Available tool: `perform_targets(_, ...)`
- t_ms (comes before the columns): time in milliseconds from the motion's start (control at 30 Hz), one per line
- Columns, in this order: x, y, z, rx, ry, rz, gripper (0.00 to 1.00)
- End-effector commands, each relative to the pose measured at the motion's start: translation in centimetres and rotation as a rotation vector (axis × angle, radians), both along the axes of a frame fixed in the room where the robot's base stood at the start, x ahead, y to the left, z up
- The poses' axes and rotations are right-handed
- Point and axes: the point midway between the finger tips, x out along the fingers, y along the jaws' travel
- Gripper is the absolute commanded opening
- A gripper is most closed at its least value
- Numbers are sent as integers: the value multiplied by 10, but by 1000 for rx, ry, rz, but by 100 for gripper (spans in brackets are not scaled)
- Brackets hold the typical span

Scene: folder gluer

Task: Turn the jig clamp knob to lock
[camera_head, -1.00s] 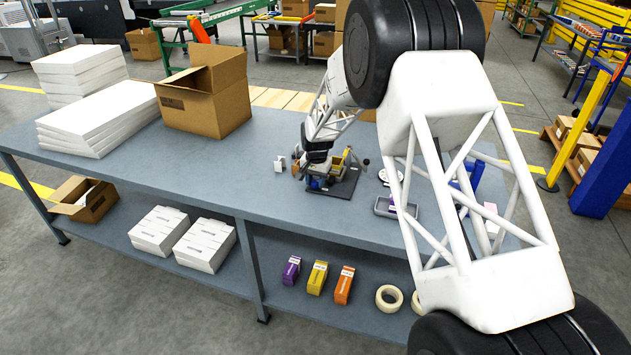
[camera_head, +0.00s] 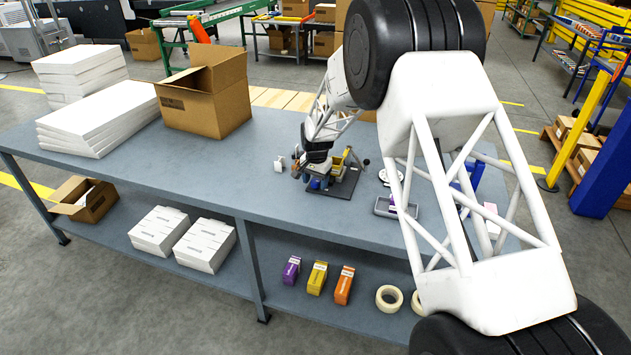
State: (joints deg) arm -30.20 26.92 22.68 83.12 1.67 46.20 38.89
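The jig (camera_head: 342,183) stands on a dark base plate on the grey-blue table, with blue, yellow and metallic parts. My gripper (camera_head: 315,168) is over the left part of the jig, pointing down. It is small and dark in this view, and its fingers merge with the jig parts. I cannot tell whether they are open or shut. The clamp knob cannot be made out; a small dark round end (camera_head: 366,162) shows at the jig's right side.
A grey tray (camera_head: 384,208) with a purple item lies right of the jig. A small white block (camera_head: 280,164) stands to its left. An open cardboard box (camera_head: 205,100) and white stacks (camera_head: 95,125) fill the table's left. The table front (camera_head: 220,180) is clear.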

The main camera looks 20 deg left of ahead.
Motion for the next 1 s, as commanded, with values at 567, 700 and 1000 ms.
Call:
perform_targets(567,0,-1,23,1,-1,0,61)
perform_targets(700,0,-1,40,1,-1,0,61)
perform_targets(1000,-1,-2,72,0,0,0,61)
